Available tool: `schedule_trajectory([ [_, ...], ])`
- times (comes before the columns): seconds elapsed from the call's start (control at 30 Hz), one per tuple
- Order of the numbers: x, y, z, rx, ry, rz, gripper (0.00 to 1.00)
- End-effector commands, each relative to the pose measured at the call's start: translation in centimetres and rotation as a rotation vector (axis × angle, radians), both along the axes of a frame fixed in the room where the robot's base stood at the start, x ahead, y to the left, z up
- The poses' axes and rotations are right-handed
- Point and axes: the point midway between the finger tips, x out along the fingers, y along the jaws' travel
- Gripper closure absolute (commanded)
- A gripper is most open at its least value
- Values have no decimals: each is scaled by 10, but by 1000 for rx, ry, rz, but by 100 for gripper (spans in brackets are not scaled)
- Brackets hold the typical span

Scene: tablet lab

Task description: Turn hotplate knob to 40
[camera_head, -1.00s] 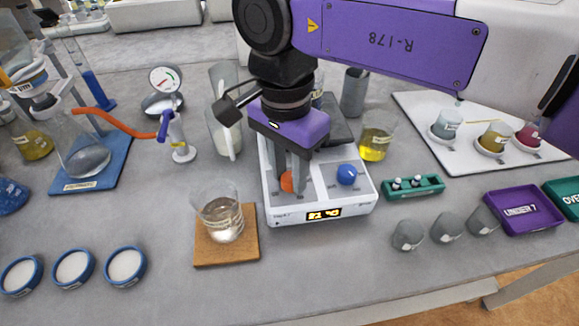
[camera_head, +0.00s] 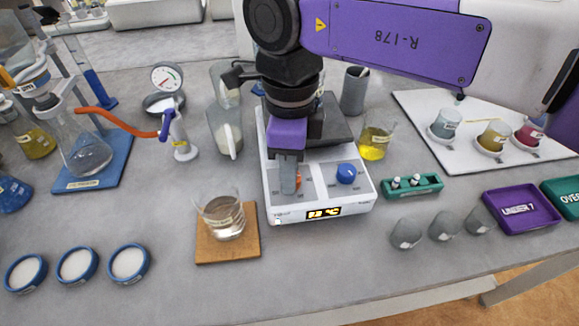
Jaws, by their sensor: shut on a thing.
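The white hotplate (camera_head: 345,205) stands in the middle of the bench with a dark top plate at its back. Its front carries an orange knob (camera_head: 298,179) on the left and a blue knob (camera_head: 346,173) on the right. A small yellow-lit display (camera_head: 323,212) shows on the front edge; its digits are too small to read surely. My gripper (camera_head: 290,183) points down and is shut on the orange knob. Its fingers hide most of that knob. The blue knob is in full view, apart from the gripper.
A beaker of clear liquid (camera_head: 222,217) stands on a wooden board (camera_head: 228,250) just left of the hotplate. A beaker of yellow liquid (camera_head: 374,142) and a green rack (camera_head: 411,187) stand to its right. Several grey cups stand at the front right.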

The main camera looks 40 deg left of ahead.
Motion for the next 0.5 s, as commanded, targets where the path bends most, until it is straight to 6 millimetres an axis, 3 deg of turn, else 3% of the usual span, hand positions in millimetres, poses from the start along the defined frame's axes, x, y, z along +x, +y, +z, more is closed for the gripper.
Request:
schedule_trajectory([
  [0.5, 3, -1, 1, 1, -3, -491, 100],
])
